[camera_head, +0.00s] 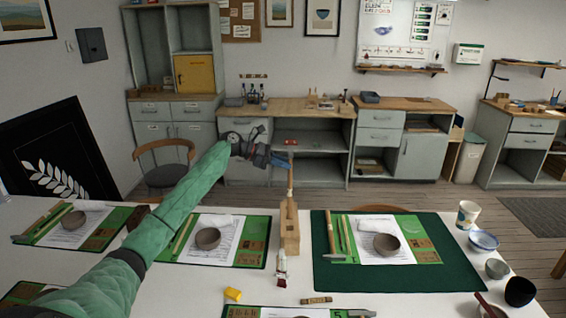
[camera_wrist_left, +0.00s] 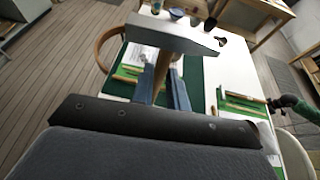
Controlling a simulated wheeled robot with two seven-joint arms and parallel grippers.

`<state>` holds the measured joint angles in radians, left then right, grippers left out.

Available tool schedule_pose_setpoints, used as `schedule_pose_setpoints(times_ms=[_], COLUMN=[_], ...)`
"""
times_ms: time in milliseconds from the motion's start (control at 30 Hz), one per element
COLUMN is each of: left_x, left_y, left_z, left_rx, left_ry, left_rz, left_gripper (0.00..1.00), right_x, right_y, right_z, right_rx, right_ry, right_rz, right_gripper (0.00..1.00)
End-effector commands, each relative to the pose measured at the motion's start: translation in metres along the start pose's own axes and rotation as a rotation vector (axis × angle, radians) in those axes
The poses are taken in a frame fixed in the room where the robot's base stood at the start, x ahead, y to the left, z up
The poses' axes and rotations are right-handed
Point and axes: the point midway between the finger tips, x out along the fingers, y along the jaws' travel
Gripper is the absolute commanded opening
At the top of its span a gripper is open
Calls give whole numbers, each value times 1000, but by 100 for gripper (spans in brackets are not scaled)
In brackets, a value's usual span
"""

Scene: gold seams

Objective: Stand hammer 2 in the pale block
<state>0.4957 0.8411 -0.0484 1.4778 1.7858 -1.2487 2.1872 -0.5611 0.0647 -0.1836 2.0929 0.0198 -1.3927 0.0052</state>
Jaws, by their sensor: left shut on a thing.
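My left gripper (camera_head: 283,162) is shut on the handle of a hammer (camera_head: 290,179) above the white table. No number shows on this hammer. The hammer is upright, with its head at the top and its wooden handle pointing down. In the left wrist view the grey metal hammer head (camera_wrist_left: 175,36) shows just beyond the blue fingers (camera_wrist_left: 163,88). The pale block (camera_head: 290,232), a tall wooden piece, stands on the table directly below the handle. The handle's lower end meets the block's top in the picture; I cannot tell whether it is inside. My right gripper is not in view.
Another hammer (camera_head: 332,240) lies on the dark green mat (camera_head: 420,278) beside a grey bowl (camera_head: 386,245). A brush (camera_head: 281,267) and a yellow piece (camera_head: 233,294) lie near the block. A paper cup (camera_head: 467,214) and bowls stand at the right.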

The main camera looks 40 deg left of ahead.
Motion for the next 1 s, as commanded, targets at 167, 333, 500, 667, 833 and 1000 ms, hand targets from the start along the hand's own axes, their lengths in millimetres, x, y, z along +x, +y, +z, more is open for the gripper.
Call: schedule_pose_setpoints(times_ms=[167, 333, 500, 667, 833, 1000], left_x=[1, 2, 4, 5, 6, 7], left_y=[0, 0, 0, 0, 0, 0], left_z=[-3, -6, -9, -12, -15, -18], left_rx=[0, 0, 0, 1, 1, 0], left_ry=[-1, -1, -1, -1, -1, -1], left_rz=[0, 0, 0, 1, 1, 1], left_gripper=[0, 0, 0, 0, 0, 0], right_x=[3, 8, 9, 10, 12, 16], right_y=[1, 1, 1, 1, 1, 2], right_z=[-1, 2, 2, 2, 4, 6], right_rx=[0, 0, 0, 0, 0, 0], right_ry=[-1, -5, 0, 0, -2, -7], right_rz=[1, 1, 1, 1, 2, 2], right_gripper=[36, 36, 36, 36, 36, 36])
